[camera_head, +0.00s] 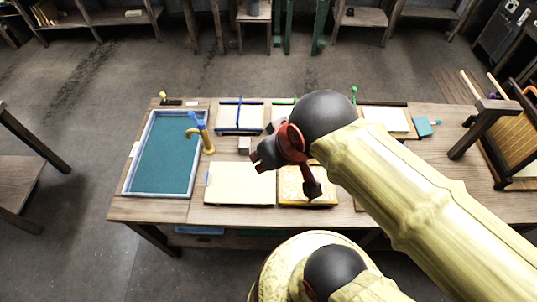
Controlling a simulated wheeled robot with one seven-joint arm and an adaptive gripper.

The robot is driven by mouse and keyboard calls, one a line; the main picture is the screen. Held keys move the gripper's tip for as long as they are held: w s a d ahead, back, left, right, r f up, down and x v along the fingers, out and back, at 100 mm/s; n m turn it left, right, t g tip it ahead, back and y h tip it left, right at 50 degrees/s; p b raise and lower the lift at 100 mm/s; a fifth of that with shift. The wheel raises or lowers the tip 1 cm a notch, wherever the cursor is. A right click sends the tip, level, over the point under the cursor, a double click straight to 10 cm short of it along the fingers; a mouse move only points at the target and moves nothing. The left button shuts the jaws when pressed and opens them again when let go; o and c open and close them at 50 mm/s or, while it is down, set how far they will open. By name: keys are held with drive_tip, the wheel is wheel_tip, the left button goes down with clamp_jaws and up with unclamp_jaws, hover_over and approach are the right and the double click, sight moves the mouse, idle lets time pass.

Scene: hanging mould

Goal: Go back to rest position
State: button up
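My arm reaches in from the lower right of the head view, over the long wooden table (165,211). Its end is a black ball joint with a red collar and my dark gripper (268,153). The gripper is above the middle of the table. A dark part points down in front of a yellowish framed panel (300,198). I cannot tell the finger opening or whether anything is held. The arm hides part of the table's right side.
A blue-rimmed teal tray (127,187) fills the table's left end, with a yellow and blue tool (203,133) beside it. A pale sheet (240,184) lies in front. A wooden rack (516,140) stands at right. Shelves line the back; the floor between is clear.

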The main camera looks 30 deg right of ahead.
drive_tip(key=shift+f, duration=0.1)
wheel_tip(320, 180, down, 7)
drive_tip(key=b, duration=0.7)
drive_tip(key=shift+w, duration=0.1)
drive_tip(key=shift+d, duration=0.2)
